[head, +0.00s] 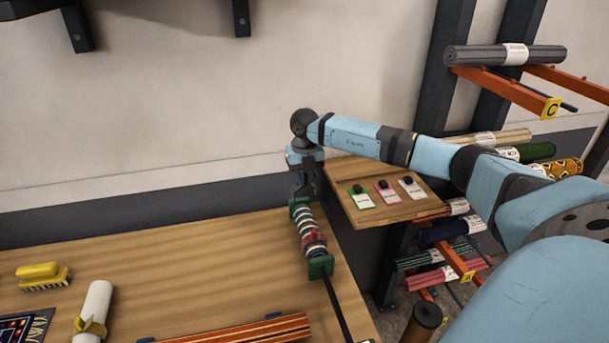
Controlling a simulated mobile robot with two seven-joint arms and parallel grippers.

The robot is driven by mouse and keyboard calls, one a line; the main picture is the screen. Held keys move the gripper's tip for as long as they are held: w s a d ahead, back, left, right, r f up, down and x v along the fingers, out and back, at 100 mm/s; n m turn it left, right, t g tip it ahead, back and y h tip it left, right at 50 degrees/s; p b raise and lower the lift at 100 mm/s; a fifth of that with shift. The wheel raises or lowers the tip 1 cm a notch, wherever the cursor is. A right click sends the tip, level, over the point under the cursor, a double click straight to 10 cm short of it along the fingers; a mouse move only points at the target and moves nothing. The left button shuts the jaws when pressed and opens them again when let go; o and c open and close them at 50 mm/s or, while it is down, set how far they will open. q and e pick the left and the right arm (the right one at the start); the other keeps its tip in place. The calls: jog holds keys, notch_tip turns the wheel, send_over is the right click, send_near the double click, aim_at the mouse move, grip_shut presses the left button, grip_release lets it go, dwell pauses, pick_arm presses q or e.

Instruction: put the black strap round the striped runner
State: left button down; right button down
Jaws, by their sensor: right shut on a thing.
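A striped runner (245,329), rolled up, orange-red with pale and dark stripes, lies at the front edge of the table view, partly cut off. My right gripper (304,194) points down at the far end of a holder with green end blocks (320,266) and red, white and green bands between them. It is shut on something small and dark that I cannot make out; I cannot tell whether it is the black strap. A long dark bar or strip (338,306) runs from the near green block toward the front. My left gripper is not in view.
A white roll with a yellow strap (94,312) and a yellow brush (40,274) lie at the left of the wooden table (190,265). A side shelf (372,213) carries several cards. A rack of rolls (505,55) stands at right. The table's middle is clear.

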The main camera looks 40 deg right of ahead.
jog(key=b, duration=0.3)
send_over(305, 214)
jog(key=shift+f, duration=2.5)
jog(key=shift+f+b, duration=1.65)
jog(key=shift+f, duration=1.5)
jog(key=c, duration=1.1)
grip_release()
notch_tip(305, 214, up, 14)
jog(key=shift+f+b, duration=0.1)
jog(key=shift+b, duration=0.35)
